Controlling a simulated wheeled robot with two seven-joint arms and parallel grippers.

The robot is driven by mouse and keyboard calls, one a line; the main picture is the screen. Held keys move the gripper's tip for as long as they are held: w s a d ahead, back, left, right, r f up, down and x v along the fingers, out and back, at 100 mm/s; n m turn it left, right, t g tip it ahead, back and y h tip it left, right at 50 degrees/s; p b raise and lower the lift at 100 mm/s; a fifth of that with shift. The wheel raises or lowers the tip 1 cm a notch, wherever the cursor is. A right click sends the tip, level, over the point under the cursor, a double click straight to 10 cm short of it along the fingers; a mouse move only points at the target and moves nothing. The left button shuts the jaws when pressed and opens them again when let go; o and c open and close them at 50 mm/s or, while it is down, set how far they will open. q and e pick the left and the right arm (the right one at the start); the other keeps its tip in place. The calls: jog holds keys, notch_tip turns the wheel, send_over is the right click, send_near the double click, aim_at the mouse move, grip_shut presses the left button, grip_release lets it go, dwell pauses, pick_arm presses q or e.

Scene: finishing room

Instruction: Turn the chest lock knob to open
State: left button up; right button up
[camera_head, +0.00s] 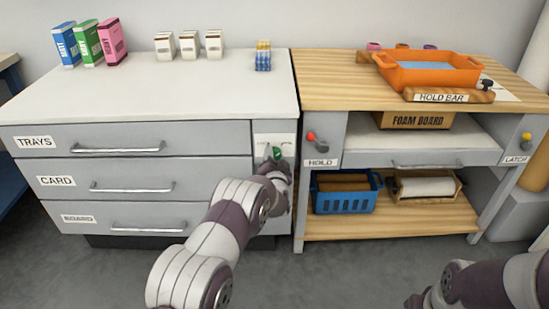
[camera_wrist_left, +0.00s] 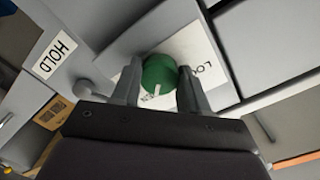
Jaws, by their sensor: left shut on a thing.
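The chest (camera_head: 190,137) is a grey drawer unit with a white top and drawers labelled TRAYS, CARD and BOARD. Its lock knob (camera_head: 276,152) is green and sits on a pale plate (camera_head: 268,141) at the upper right of the chest front. In the left wrist view the knob (camera_wrist_left: 159,74) is round with a white mark, between the two fingers of my left gripper (camera_wrist_left: 158,88). My left gripper is shut on the knob. Part of the plate's lettering is hidden. My right arm shows at the lower right in the head view, but its gripper's fingers cannot be made out.
A wooden bench (camera_head: 340,85) stands right of the chest, with a red HOLD knob (camera_head: 311,136) and a yellow LATCH knob (camera_head: 526,137). An orange tray (camera_head: 428,77) sits on top. A blue basket (camera_head: 343,200) is on the lower shelf. All three drawers look shut.

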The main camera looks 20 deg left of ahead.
pick_arm(q)
jog(key=shift+f, duration=0.1)
jog(key=o, duration=1)
jog(key=shift+o, duration=0.2)
jog(key=p+v, duration=0.3)
jog(key=v, duration=0.9)
jog(key=shift+s+d+p, duration=0.15)
jog(key=shift+s+p, duration=0.2)
